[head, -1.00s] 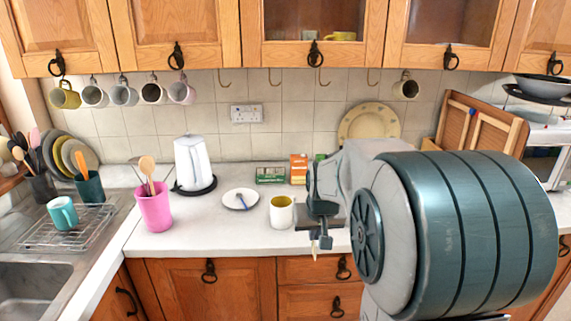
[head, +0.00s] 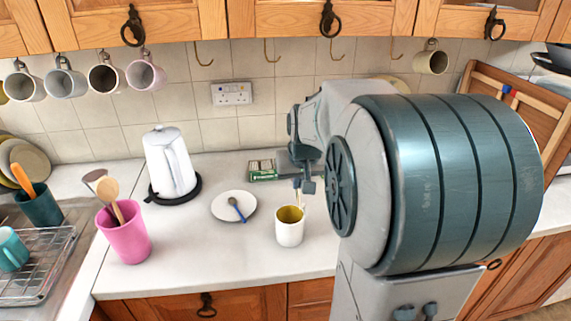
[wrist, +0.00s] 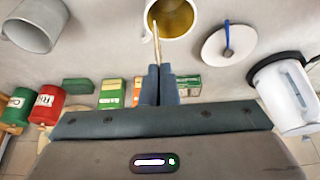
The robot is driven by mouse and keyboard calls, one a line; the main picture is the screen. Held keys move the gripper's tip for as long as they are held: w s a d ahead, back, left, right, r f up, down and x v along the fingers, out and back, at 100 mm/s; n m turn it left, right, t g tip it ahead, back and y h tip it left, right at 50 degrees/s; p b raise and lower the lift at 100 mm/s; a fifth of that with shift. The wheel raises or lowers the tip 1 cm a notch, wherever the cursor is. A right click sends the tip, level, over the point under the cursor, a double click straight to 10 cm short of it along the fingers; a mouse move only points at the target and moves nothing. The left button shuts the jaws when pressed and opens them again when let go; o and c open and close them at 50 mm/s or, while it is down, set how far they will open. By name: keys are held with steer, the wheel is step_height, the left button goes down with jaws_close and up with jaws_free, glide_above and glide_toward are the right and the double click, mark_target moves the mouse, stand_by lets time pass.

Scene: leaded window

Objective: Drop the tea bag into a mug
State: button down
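A white mug with a yellow inside (head: 289,232) stands upright on the worktop; its open rim also shows at the top of the wrist view (wrist: 172,18). My gripper (head: 306,186) is above the mug's back right side. In the wrist view its two fingers (wrist: 159,72) are close together, shut on a thin pale strip, the tea bag (wrist: 156,42), seen edge-on. The tea bag's lower end reaches toward the mug's opening; I cannot tell whether it is inside the rim. A second, greyish mug (wrist: 32,28) lies at the wrist view's upper left.
A white saucer with a blue spoon (head: 220,209) is left of the mug. A white kettle (head: 170,165) and pink utensil pot (head: 124,240) stand farther left. A green box (head: 262,168) is behind. Several mugs hang on hooks. The worktop's front edge is just before the mug.

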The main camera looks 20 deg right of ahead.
mark_target(297, 199)
steer(key=shift+w, duration=0.3)
steer(key=shift+f, duration=0.2)
step_height(297, 199, down, 6)
steer(key=b, duration=0.4)
steer(key=shift+s+r, duration=0.1)
steer(key=shift+r, duration=0.05)
steer(key=shift+r, duration=0.1)
steer(key=c, duration=1.6)
jaws_free()
steer(key=v, duration=1.4)
steer(key=shift+s+b, duration=0.1)
steer(key=shift+b, duration=0.3)
